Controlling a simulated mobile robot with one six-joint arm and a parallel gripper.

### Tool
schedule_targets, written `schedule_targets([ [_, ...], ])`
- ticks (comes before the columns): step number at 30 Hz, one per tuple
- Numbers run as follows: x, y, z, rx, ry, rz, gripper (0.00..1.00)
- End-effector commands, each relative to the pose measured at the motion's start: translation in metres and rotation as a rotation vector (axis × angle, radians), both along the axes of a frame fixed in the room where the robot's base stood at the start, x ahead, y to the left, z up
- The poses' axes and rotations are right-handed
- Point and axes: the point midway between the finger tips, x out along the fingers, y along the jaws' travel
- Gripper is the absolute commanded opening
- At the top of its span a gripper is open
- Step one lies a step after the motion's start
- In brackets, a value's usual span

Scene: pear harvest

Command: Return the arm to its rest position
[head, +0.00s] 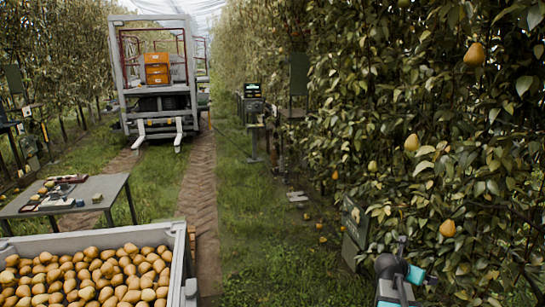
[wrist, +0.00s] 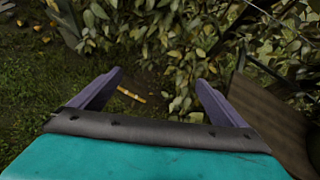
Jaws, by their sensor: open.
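My arm (head: 396,276) shows at the lower right of the head view, low and close to the foliage of the right tree row. In the wrist view my gripper (wrist: 160,92) has its two purple-grey fingers spread wide apart. Nothing is between them. Beyond the fingers are leaves, dark grass and a thin yellowish strip on the ground. In the head view the fingers are too small to make out clearly.
Pears hang on the right, including one (head: 448,228) above my arm and one (head: 411,143) higher up. A grey bin (head: 191,268) full of pears stands lower left, beside a table (head: 104,190). A trailer (head: 118,75) stands behind. The grass middle is mostly open.

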Motion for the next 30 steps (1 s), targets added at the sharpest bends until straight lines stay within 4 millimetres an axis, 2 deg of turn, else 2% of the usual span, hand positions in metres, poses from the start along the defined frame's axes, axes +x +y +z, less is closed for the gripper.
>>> schedule_targets([
  [1,-0.001,0.013,-0.020,0.029,0.009,0.001,0.95],
  [3,-0.003,0.029,-0.045,0.066,0.018,-0.004,0.95],
  [8,-0.012,0.066,-0.099,0.155,0.038,-0.029,0.95],
  [14,-0.032,0.111,-0.164,0.266,0.063,-0.083,0.95],
  [23,-0.081,0.178,-0.252,0.427,0.098,-0.219,0.95],
  [30,-0.134,0.227,-0.315,0.539,0.124,-0.381,0.95],
])
